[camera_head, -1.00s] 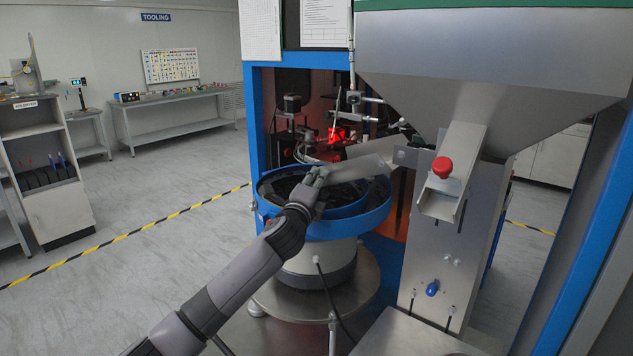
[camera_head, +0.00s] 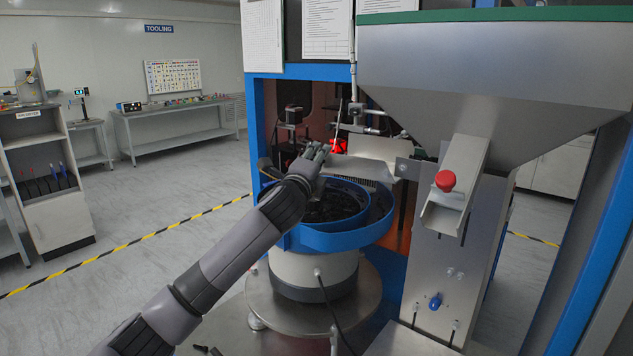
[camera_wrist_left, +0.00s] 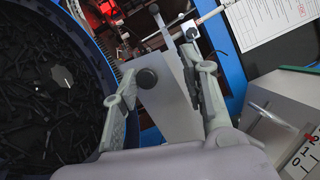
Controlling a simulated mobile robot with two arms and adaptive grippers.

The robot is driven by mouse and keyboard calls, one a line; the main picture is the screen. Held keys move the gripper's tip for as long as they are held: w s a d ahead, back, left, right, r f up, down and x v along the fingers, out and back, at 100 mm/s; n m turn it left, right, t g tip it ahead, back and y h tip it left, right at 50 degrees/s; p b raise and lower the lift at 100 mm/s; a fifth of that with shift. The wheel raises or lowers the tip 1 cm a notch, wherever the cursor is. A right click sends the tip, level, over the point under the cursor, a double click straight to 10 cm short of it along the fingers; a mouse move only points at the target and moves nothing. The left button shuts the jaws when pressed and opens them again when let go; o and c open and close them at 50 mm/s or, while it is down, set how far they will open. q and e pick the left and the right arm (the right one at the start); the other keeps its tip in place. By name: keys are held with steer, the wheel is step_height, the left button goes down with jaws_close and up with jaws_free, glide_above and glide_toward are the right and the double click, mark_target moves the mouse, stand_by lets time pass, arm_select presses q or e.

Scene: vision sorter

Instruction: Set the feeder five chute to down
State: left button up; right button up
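A grey metal chute (camera_head: 365,170) reaches from the steel panel over the feeder bowl's rim. It lies close to level in the head view. My left gripper (camera_head: 318,150) is at the chute's left end, above the bowl. In the left wrist view, the fingers of my left gripper (camera_wrist_left: 155,75) stand apart, one on each side of the chute plate (camera_wrist_left: 168,110) and its black knob (camera_wrist_left: 146,78). I cannot tell whether a finger touches the plate. The feeder's number is not readable. My right gripper is not in view.
The blue-rimmed feeder bowl (camera_head: 345,239) holds dark small parts. A steel hopper (camera_head: 490,75) and a lower spout with a red knob (camera_head: 445,181) stand to the right. Blue frame posts (camera_head: 257,120) and a camera fixture (camera_head: 292,115) surround the space. Open floor lies left.

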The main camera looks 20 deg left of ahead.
arm_select(q)
steer(key=shift+s+d+r, duration=0.1)
steer(key=shift+d+r, duration=0.15)
steer(key=shift+r, duration=0.6)
steer(key=s+f+b, duration=0.1)
steer(key=s+f, duration=0.1)
steer(key=s, duration=0.7)
steer(key=s+f+b, duration=0.1)
steer(key=s+f, duration=0.2)
steer(key=s, duration=0.7)
steer(key=shift+s+a, duration=0.2)
steer(key=shift+a, duration=0.25)
stand_by(0.4)
